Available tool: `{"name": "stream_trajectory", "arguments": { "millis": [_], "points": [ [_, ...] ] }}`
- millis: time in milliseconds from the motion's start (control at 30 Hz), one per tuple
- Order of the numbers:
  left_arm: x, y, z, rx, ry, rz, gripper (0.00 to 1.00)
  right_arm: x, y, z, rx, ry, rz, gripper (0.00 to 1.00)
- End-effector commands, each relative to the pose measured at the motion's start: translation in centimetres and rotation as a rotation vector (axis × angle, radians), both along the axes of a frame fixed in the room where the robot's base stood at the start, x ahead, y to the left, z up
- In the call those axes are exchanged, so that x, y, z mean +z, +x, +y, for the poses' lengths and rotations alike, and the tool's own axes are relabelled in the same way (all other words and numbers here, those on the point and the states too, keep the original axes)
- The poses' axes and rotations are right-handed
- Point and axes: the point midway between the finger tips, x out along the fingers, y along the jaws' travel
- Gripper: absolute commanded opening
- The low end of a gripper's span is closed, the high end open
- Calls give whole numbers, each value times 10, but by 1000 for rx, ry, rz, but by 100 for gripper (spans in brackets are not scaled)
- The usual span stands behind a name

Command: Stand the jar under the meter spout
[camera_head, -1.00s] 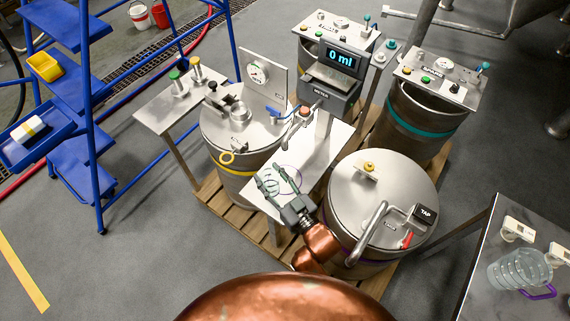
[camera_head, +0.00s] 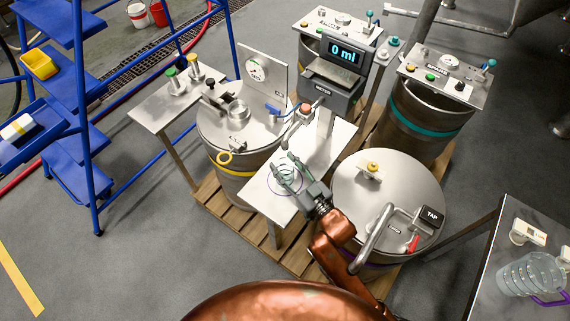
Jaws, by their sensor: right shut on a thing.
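A small clear jar (camera_head: 286,178) shows faintly between the fingers of my right gripper (camera_head: 287,174). The gripper is shut on it, over a pale bench top (camera_head: 318,158). A thin purple ring mark (camera_head: 271,183) shows on the bench around this spot. I cannot tell whether the jar touches the bench. The meter (camera_head: 333,88) stands behind, with its display (camera_head: 341,51) reading 0 ml. A thin metal spout (camera_head: 291,131) with a reddish knob hangs in front of the meter, beyond the fingertips; the jar is nearer to me than it. My left gripper is out of view.
A steel drum with a gauge (camera_head: 236,124) stands left of the bench. A lidded drum marked TAP (camera_head: 385,185) stands close on the right of my gripper. A table (camera_head: 488,275) at the right edge holds a clear jug (camera_head: 531,274). Blue steps (camera_head: 75,165) stand at left.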

Motion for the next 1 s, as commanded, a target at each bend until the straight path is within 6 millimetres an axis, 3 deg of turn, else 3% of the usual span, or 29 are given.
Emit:
{"name": "stream_trajectory", "arguments": {
  "millis": [200,233,433,867,1000],
  "points": [
    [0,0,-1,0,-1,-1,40,-2,0,0,0,0,0,0],
    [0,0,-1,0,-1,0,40,-2,0,0,0,0,0,43],
    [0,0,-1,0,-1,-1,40,-2,0,0,0,0,0,57],
    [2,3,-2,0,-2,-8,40,1,-6,-5,-1,-1,0,59],
    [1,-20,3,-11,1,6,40,2,-26,-19,-1,-3,2,59]
  ]
}}
